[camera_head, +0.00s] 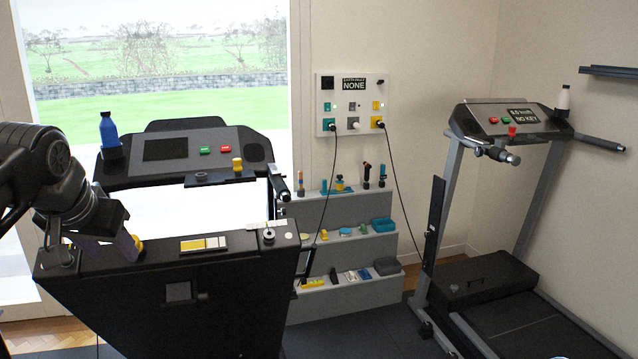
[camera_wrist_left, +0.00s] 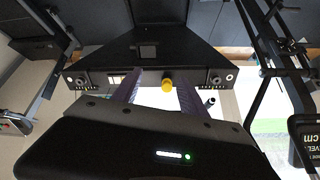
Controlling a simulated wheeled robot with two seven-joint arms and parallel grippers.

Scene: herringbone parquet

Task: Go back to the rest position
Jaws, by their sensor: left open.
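My left gripper (camera_head: 122,244) comes in from the left in the head view, low over the left end of the black front panel of the near treadmill (camera_head: 170,262). Its purple fingers are open. A yellow knob (camera_head: 139,243) shows just beyond them, partly hidden. In the left wrist view the two fingers of my left gripper (camera_wrist_left: 160,84) stand apart, and the yellow knob (camera_wrist_left: 167,85) appears in the gap between them. I cannot tell whether a finger touches it. No held object is visible. My right gripper is in neither view.
A blue bottle (camera_head: 108,130) stands at the left of the near treadmill's console (camera_head: 170,170). A stepped shelf (camera_head: 350,255) with small items stands to the right. A wall panel with plugs and hanging cables (camera_head: 352,105) is above it. Another treadmill (camera_head: 500,290) stands at right.

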